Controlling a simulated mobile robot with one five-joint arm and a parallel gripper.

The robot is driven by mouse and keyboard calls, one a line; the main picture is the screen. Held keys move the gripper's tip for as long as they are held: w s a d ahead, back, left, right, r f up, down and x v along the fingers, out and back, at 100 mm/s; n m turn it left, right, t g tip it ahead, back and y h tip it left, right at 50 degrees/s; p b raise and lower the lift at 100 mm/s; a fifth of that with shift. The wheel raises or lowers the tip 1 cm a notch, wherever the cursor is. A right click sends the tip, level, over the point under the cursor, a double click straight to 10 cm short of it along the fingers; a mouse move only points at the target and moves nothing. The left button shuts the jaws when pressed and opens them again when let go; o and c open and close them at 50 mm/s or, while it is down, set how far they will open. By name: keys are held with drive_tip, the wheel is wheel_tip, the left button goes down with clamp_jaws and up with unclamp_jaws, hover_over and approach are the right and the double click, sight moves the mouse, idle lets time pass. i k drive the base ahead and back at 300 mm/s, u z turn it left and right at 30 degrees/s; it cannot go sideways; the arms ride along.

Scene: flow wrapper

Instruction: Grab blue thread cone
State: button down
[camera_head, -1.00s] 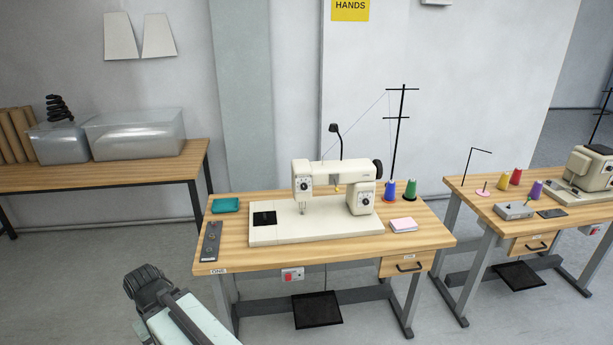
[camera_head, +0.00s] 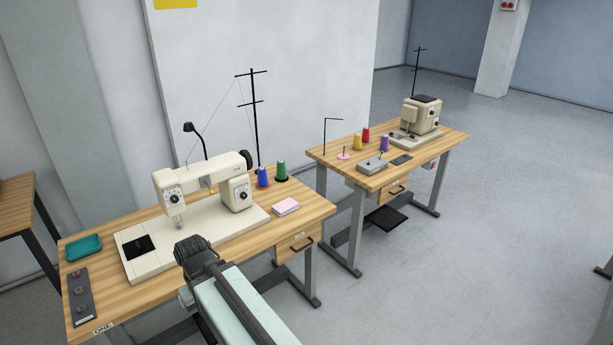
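The blue thread cone (camera_head: 263,177) stands upright on an orange-red base at the back right of the near sewing table (camera_head: 210,252). It is just left of a green thread cone (camera_head: 281,172) and behind the right end of the cream sewing machine (camera_head: 236,192). My gripper (camera_head: 190,246) is in front of the machine, at the near side of the table, well short of the blue cone in the picture. Its fingers are dark and seen from behind, so I cannot tell if they are open or shut. I see nothing held in it.
A thin black thread stand (camera_head: 254,125) rises behind the blue cone. A pink pad (camera_head: 286,207) lies in front of the cones. A second table (camera_head: 330,158) to the right holds yellow, red and purple cones and another machine (camera_head: 421,116). Open floor (camera_head: 480,250) lies at right.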

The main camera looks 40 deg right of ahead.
sight(262, 179)
drive_tip(key=u, duration=4.1)
drive_tip(key=k, duration=2.95)
drive_tip(key=u, duration=0.05)
